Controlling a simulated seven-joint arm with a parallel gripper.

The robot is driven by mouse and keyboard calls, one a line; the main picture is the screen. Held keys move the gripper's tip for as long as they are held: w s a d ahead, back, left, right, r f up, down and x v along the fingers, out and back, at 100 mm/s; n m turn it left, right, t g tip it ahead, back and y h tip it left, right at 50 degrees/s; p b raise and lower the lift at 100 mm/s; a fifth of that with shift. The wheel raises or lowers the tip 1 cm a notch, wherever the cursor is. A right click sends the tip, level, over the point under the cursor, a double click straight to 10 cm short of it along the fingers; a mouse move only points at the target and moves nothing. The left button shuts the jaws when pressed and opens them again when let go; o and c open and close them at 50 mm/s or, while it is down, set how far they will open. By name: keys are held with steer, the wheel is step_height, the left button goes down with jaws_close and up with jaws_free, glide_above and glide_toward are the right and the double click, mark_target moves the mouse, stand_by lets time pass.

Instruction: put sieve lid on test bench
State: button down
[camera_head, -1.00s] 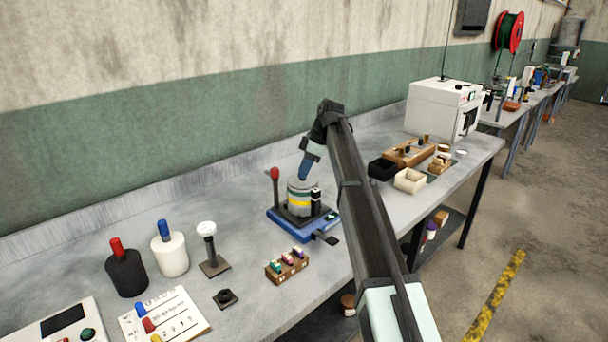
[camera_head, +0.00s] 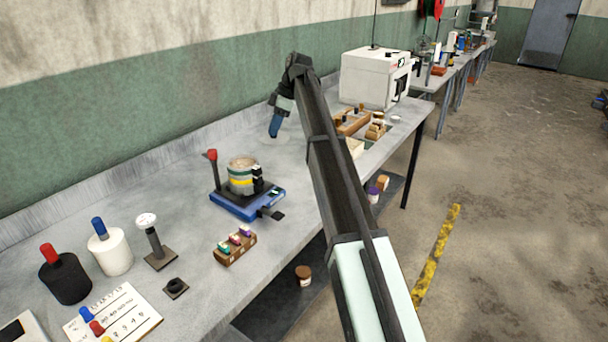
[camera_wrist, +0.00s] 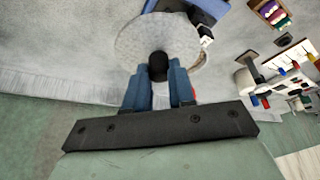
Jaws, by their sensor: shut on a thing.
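My gripper (camera_head: 275,126) is above the grey test bench (camera_head: 178,165), behind and to the right of the sieve (camera_head: 243,178). In the wrist view its blue fingers (camera_wrist: 160,74) are shut on the black knob of the round, pale grey sieve lid (camera_wrist: 143,35). The lid cannot be made out clearly in the head view; its grey is close to the bench's. The sieve is a banded pot, uncovered, with brownish contents at its top. It stands on a blue base (camera_head: 238,208). The lid's height above the bench is hard to tell.
A red-topped post (camera_head: 213,168) stands beside the blue base. A wooden rack (camera_head: 353,122) and a white machine (camera_head: 373,78) are to the right. Black and white bottles (camera_head: 110,250) stand at the front left. The bench between sieve and wall is clear.

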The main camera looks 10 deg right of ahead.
steer(key=w+d+f+m+t, duration=0.1)
steer(key=w+d+f+m, duration=0.15)
steer(key=d+f, duration=0.35)
steer(key=w+d+f+m, duration=0.1)
steer(key=w+d+f, duration=0.25)
steer(key=d, duration=0.35)
steer(key=shift+h, duration=0.3)
steer(key=shift+s+d+f, duration=0.1)
steer(key=shift+f, duration=2.5)
steer(key=shift+s+d+f, duration=0.1)
steer(key=shift+f, duration=2.5)
steer(key=shift+f, duration=0.1)
steer(key=c, duration=1)
jaws_free()
steer(key=shift+o, duration=0.2)
steer(key=v, duration=1.2)
steer(key=shift+s, duration=0.1)
